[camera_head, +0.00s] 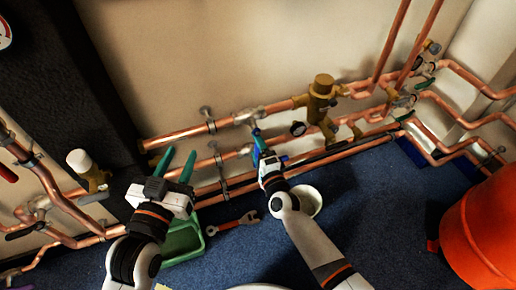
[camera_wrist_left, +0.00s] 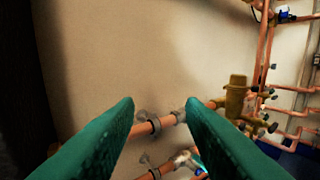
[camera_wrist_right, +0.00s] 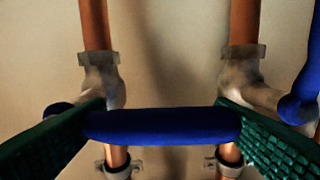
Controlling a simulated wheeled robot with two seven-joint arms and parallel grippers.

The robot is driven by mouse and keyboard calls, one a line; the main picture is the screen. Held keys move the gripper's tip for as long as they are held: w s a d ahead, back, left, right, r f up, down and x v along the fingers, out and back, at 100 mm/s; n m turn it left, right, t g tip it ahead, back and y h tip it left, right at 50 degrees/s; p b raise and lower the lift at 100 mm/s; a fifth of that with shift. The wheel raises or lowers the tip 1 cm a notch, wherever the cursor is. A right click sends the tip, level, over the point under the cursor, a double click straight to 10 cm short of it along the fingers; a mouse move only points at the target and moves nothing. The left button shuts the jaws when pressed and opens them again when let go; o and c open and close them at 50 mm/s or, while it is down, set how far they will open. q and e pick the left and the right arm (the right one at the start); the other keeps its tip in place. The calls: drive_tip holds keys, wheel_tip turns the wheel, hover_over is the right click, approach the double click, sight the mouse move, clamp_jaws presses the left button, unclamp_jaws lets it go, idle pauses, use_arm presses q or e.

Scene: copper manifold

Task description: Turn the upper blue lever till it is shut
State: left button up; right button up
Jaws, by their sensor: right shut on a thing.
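My right gripper (camera_head: 262,152) is at the pipes in the middle of the head view. In the right wrist view its green fingers are shut on a blue lever (camera_wrist_right: 160,124), which lies crosswise between two copper pipes. The lever's left end runs to the valve on the left pipe there. A second blue lever (camera_wrist_right: 308,80) sticks out by the right pipe's valve, outside the fingers. My left gripper (camera_head: 180,154) is open and empty, left of the right one.
Copper pipes (camera_head: 180,135) run along the wall, with a brass valve body (camera_head: 320,95) to the right. A green tray (camera_head: 183,242), a red wrench (camera_head: 232,223) and a white round container (camera_head: 308,200) are on the blue floor. An orange bucket (camera_head: 485,230) stands at right.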

drive_tip(key=shift+s+f, duration=0.1)
drive_tip(key=shift+f, duration=0.05)
drive_tip(key=o, duration=1.1)
drive_tip(key=shift+c, duration=0.2)
drive_tip(key=shift+s, duration=0.15)
use_arm(q)
drive_tip(key=s+a+f+g+y+p, duration=0.2)
drive_tip(key=s+f+g, duration=0.2)
drive_tip(key=f+g, duration=0.3)
drive_tip(key=shift+s+a+f+p, duration=0.2)
drive_tip(key=shift+a+f+p, duration=0.1)
drive_tip(key=shift+f, duration=0.65)
use_arm(e)
drive_tip(key=v, duration=1.1)
drive_tip(key=shift+s, duration=0.35)
